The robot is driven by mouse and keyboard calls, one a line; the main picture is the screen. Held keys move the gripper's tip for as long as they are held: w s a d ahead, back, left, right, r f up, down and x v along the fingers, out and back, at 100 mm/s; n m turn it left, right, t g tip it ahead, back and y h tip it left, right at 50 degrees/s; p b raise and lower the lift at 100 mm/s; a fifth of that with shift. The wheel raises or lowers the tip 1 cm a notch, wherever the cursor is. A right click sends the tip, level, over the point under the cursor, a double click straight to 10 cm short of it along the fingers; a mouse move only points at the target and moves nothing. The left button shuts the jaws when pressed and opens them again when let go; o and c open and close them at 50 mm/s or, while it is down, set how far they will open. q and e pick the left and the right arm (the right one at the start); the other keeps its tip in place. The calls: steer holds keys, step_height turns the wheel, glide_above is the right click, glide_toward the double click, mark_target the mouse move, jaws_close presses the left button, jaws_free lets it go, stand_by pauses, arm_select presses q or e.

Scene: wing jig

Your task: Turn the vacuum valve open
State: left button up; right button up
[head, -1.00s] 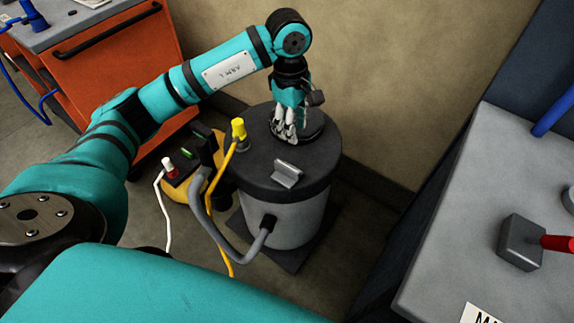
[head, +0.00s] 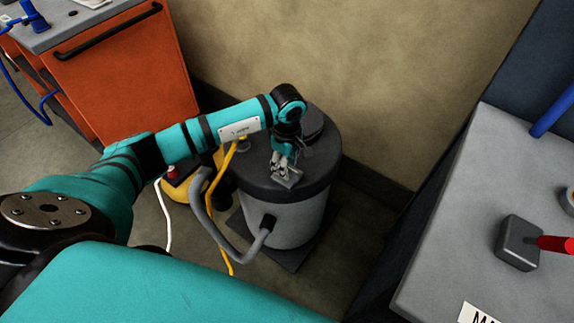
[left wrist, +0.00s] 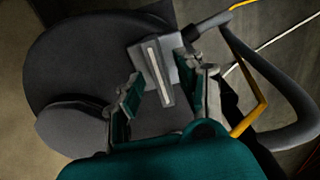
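My left gripper (head: 284,170) is over the dark lid (head: 255,172) of a grey drum (head: 290,220). It is open and empty. A small grey bracket (head: 288,181) stands on the lid, just below the fingers. In the left wrist view the bracket with its pale bar (left wrist: 157,65) lies between the two spread fingertips (left wrist: 162,78). I cannot tell if they touch it. A grey box with a red lever (head: 555,243) sits on the grey bench at right, far from this gripper. No label shows which part is the vacuum valve. My right gripper is out of view.
A grey hose (head: 212,225) loops from the drum's side, with a yellow cable beside it. A round black cap (head: 314,122) is at the back of the lid. An orange cabinet (head: 140,75) stands back left, a wall behind, the grey bench (head: 440,240) right.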

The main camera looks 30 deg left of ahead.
arm_select(q)
steer(key=shift+f, duration=0.65)
jaws_close()
